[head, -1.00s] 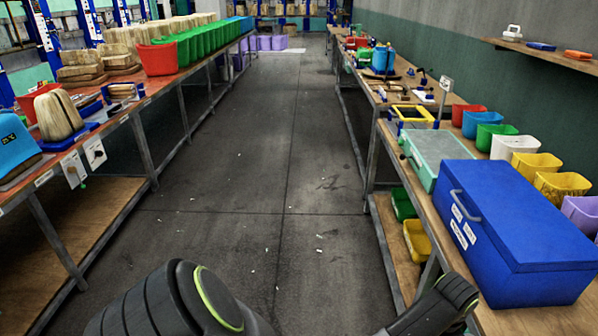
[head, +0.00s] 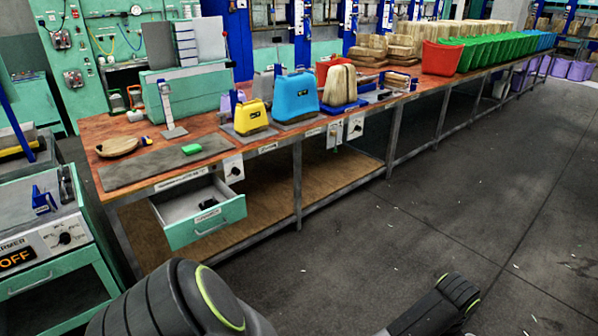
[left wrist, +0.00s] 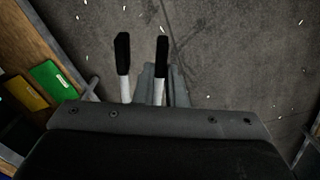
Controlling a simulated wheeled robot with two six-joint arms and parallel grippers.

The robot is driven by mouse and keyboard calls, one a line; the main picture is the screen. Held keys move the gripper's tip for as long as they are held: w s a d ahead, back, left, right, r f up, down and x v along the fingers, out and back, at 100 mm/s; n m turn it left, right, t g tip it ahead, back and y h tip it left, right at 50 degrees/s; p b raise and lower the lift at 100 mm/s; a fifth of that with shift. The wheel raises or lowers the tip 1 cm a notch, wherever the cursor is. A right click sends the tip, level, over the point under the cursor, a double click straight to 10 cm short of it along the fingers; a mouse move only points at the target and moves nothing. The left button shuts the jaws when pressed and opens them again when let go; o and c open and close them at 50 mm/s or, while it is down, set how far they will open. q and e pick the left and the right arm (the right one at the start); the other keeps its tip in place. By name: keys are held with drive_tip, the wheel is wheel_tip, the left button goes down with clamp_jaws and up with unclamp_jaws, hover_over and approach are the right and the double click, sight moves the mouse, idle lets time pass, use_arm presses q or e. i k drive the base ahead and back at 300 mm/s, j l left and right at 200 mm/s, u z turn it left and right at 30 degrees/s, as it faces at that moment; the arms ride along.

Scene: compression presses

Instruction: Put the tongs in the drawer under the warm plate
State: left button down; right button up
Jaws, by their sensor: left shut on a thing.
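The tongs (left wrist: 123,60), two white arms with black ends, show in the left wrist view. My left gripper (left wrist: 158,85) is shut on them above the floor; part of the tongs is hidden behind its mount. In the head view an open green-fronted drawer (head: 205,222) hangs under the near end of the wooden bench, with a small dark thing inside. A flat grey plate (head: 165,165) lies on the bench above it, beside a white dial box (head: 233,168). I cannot read whether this is the warm plate. My right gripper is not in view.
A unit marked "OFF" (head: 18,258) stands at the left, with a closed green drawer (head: 40,280) below. The floor (head: 430,210) at right is clear.

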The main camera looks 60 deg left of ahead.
sight(172, 212)
drive_tip(key=u, duration=2)
drive_tip(key=i+u, duration=0.1)
drive_tip(key=u, duration=0.25)
drive_tip(key=i+u, duration=0.1)
drive_tip(key=u, duration=0.3)
drive_tip(key=l+u, duration=0.1)
drive_tip(key=u, duration=0.25)
drive_tip(key=i+l, duration=0.95)
drive_tip(key=l, duration=0.15)
drive_tip(key=i+l+u, duration=0.1)
drive_tip(key=i+l, duration=0.35)
